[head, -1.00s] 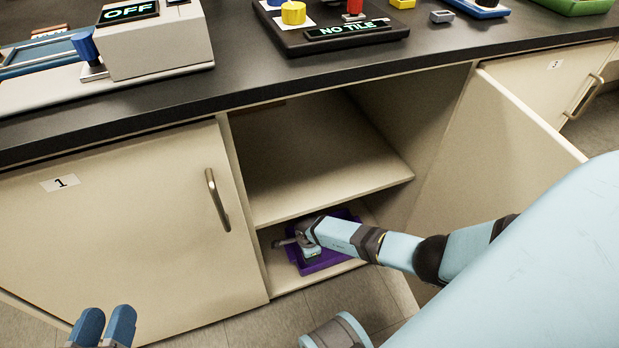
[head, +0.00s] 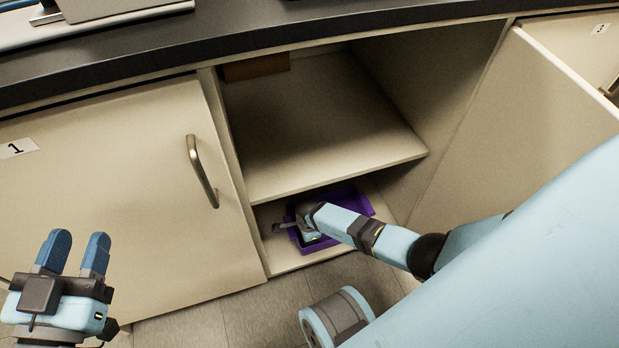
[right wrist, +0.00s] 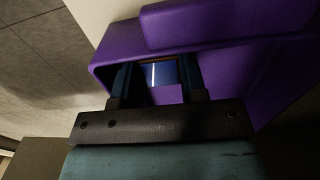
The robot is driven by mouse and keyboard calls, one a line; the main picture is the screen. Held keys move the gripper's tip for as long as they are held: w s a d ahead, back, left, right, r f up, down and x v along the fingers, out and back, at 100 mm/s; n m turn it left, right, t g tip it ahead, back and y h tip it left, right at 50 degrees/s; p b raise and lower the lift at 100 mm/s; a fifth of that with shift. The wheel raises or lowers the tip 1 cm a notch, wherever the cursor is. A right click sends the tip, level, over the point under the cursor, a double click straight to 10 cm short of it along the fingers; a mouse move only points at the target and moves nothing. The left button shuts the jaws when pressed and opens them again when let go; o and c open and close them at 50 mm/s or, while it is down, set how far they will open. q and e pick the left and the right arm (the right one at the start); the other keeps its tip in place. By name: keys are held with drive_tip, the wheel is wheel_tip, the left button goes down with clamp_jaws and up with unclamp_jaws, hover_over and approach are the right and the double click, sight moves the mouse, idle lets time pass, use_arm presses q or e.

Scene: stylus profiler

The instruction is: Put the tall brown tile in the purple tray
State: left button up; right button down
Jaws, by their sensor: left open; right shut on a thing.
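The purple tray (head: 358,201) lies on the bottom shelf of the open cupboard. It fills much of the right wrist view (right wrist: 235,25). My right gripper (head: 300,226) reaches in at the tray's left front. In the right wrist view, its fingers (right wrist: 159,75) stand on either side of a purple part of the tray and are shut on it. My left gripper (head: 76,247) is open and empty, in front of closed door 1. I cannot make out the tall brown tile for sure. A brown block (head: 255,68) shows high at the back left of the cupboard, partly cut off by the counter.
The upper shelf (head: 335,150) is otherwise bare where visible. The cupboard's open door (head: 530,130) stands to the right. Door 1 (head: 100,190), with a metal handle (head: 202,172), is shut at left. The dark counter (head: 260,35) overhangs above.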

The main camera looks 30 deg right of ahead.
drive_tip(key=shift+f, duration=0.15)
drive_tip(key=c, duration=0.9)
unclamp_jaws()
drive_tip(key=shift+c, duration=0.2)
